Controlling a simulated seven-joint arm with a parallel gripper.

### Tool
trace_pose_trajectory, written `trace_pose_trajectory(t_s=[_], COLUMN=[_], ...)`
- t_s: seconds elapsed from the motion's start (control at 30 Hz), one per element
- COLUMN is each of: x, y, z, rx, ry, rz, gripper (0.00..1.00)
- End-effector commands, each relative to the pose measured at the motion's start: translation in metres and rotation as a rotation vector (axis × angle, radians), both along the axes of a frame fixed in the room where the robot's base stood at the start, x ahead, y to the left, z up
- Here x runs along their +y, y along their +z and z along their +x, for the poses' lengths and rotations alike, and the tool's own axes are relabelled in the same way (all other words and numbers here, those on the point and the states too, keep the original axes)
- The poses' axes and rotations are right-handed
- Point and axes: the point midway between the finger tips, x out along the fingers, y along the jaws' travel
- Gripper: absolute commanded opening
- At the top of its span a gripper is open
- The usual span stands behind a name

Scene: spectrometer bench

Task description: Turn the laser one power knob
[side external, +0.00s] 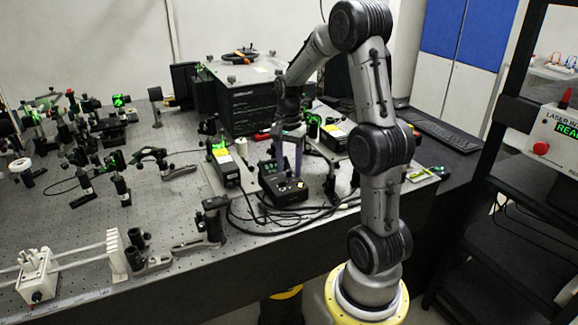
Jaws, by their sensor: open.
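A small black control box (287,193) sits on the perforated bench top near its front edge, with small controls on its upper face. The laser one power knob is too small to tell apart from the other controls. My gripper (289,170) points down over this box, with two long greyish-purple fingers spread apart and nothing visible between them. The fingertips are close above the box top or at it; I cannot tell whether they touch it. The fingers partly hide the box's back.
Black laser units with yellow labels (225,165) stand left of the box. Cables (262,217) loop around its front. A dark equipment stack (240,97) stands behind. Optics mounts (120,188) crowd the bench's left. A sign box with a red button (553,140) is at right.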

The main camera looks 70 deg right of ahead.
Motion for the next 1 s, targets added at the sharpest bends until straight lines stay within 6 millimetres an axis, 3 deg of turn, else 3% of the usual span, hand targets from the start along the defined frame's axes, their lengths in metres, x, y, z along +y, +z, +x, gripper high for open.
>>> trace_pose_trajectory(t_s=[0.27,0.6,0.87,1.0], x=[0.0,0.0,0.0,-0.0002], y=[-0.0018,-0.0014,-0.0012,-0.0007], z=[-0.0001,0.0,0.0,0.0001], rx=[0.0,0.0,0.0,-0.001], ry=[0.0,0.0,0.011,0.1], rz=[0.0,0.0,0.0,-0.001], gripper=[0.53,0.0,0.0,0.0])
